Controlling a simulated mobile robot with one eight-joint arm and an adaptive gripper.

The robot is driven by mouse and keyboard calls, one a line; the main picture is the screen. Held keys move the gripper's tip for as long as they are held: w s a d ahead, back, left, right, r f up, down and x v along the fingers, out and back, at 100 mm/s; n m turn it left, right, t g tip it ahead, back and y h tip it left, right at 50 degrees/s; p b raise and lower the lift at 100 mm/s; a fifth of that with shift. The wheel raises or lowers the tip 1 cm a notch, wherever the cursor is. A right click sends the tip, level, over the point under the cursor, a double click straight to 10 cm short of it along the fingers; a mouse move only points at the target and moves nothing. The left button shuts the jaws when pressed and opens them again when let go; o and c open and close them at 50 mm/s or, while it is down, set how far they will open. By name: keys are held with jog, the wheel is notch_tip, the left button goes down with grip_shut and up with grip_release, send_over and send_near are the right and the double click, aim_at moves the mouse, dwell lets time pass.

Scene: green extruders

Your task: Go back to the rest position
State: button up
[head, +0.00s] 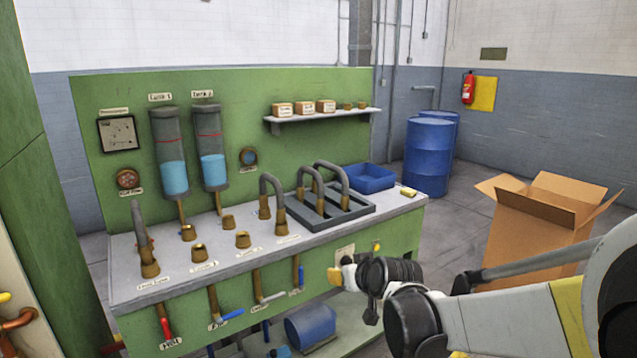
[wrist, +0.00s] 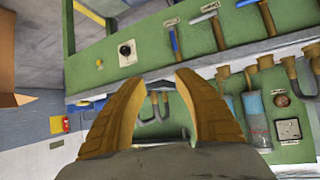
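My gripper (head: 338,275) is in front of the green workbench (head: 392,240), near the right part of its front panel in the head view. In the wrist view my gripper (wrist: 165,80) shows two yellow-brown fingers spread apart with nothing between them. The wrist picture is turned upside down, with the bench front and its coloured handles at the top. A small knob on a white plate (wrist: 126,52) is on the panel there. The gripper looks clear of the panel, though the exact gap is hard to tell.
An open cardboard box (head: 535,235) stands on the right, behind my arm. Blue barrels (head: 428,158) are at the back. Grey hoses (head: 335,180) and a blue bin (head: 368,179) sit on the bench top. Red and blue handles (head: 163,322) stick out along the bench front.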

jog(key=s+d+m+g+h, duration=0.1)
jog(key=s+d, duration=0.3)
jog(key=s, duration=0.6)
jog(key=s+d+m+g+h, duration=0.1)
jog(key=s+d, duration=0.3)
jog(key=s, duration=0.7)
jog(key=s+d+m+g+h, duration=0.1)
jog(key=s+d, duration=0.3)
jog(key=s, duration=0.6)
jog(key=shift+s+d+r+g, duration=0.2)
jog(key=shift+d+r+g, duration=0.1)
jog(key=shift+d+r, duration=0.1)
